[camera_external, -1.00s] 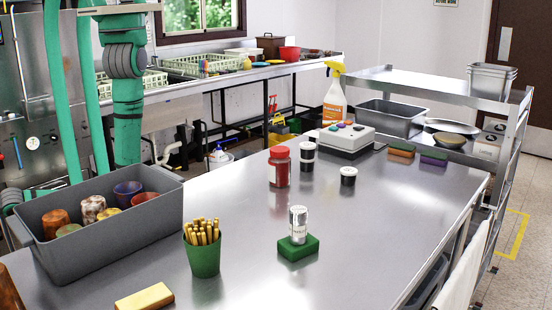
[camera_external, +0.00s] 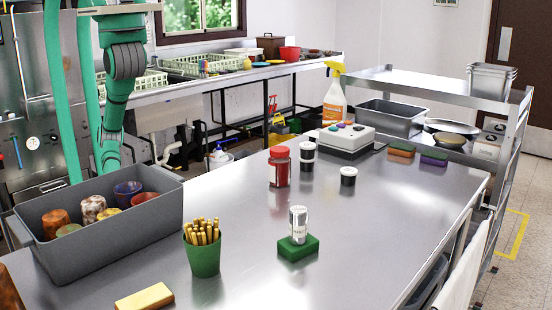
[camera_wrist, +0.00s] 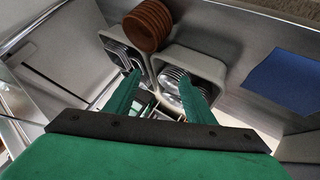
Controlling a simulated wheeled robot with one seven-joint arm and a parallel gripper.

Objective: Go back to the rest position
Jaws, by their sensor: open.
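My gripper (camera_wrist: 160,92) shows in the wrist view as two green fingers, spread apart with nothing between them. It points toward grey bins below. In the external view my green arm (camera_external: 112,100) hangs at the upper left, behind the grey tub on the steel table; the gripper itself is not clear there. The grey tub (camera_external: 125,232) holds several cups.
On the steel table (camera_external: 370,215) stand a green cup (camera_external: 204,260) of yellow sticks, a silver-topped shaker (camera_external: 298,222) on a green block (camera_external: 298,248), and a red-lidded jar (camera_external: 279,168). In the wrist view are stacked brown bowls (camera_wrist: 148,24) and a blue sheet (camera_wrist: 284,84).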

